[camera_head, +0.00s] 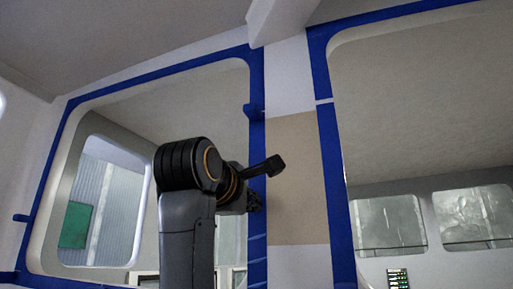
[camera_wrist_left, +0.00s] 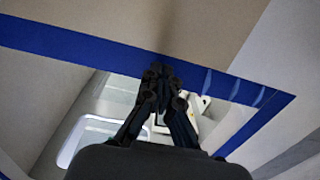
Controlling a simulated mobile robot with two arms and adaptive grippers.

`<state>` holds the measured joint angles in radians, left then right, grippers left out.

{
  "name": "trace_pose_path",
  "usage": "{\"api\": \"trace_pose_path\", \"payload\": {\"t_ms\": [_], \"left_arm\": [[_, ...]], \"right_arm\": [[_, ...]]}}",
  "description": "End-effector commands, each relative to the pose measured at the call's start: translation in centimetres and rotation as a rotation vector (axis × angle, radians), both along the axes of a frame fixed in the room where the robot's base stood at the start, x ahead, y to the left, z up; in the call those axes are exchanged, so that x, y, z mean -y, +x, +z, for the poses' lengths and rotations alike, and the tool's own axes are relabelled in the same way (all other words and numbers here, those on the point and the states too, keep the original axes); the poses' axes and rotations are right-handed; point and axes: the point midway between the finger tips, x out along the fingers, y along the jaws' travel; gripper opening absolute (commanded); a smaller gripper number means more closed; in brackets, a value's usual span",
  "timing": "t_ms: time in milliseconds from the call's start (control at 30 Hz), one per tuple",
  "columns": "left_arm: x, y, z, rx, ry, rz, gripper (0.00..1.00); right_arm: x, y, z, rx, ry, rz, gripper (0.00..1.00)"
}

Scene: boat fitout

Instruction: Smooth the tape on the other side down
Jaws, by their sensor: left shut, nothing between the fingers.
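Blue tape (camera_head: 257,75) frames the left window opening, and a second blue strip (camera_head: 336,190) runs down the left side of the right window. My left gripper (camera_head: 256,203) is at the tape on the right side of the left window. Its fingers are shut and empty. In the left wrist view the fingertips (camera_wrist_left: 157,72) overlap the lower edge of a blue tape band (camera_wrist_left: 75,43); I cannot tell whether they touch it. Pale slanting lines cross the tape below the gripper. A short tape tab sticks out above it. My right gripper is not in view.
A beige panel (camera_head: 296,170) lies on the white pillar between the windows. A white beam (camera_head: 280,20) comes down above it. A small tape tab (camera_head: 21,218) sticks out at the far left. The window openings are free except for my arm.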

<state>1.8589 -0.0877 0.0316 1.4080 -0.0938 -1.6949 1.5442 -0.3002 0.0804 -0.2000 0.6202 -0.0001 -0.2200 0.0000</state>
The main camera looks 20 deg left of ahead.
Motion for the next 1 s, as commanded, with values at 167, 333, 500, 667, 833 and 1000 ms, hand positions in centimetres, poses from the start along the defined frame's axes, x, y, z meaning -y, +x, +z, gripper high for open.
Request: {"api": "trace_pose_path", "payload": {"t_ms": [167, 333, 500, 667, 833, 1000], "left_arm": [[0.0, 0.0, -1.2, -0.001, 0.000, -0.001, 0.00], [0.1, 0.0, -2.8, -0.002, 0.001, -0.001, 0.00], [0.0, 0.0, -3.5, -0.002, 0.000, -0.001, 0.00], [0.0, 0.0, -3.3, -0.002, 0.000, 0.000, 0.00], [0.0, 0.0, -3.5, -0.001, 0.000, 0.000, 0.00], [0.0, 0.0, -4.7, -0.001, -0.001, 0.000, 0.00]], "right_arm": [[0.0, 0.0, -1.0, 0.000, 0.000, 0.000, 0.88], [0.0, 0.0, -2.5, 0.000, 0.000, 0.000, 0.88], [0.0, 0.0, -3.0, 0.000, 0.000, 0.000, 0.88], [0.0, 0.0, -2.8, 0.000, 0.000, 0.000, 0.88], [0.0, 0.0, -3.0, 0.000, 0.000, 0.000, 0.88], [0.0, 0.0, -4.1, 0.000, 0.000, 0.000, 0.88]]}}
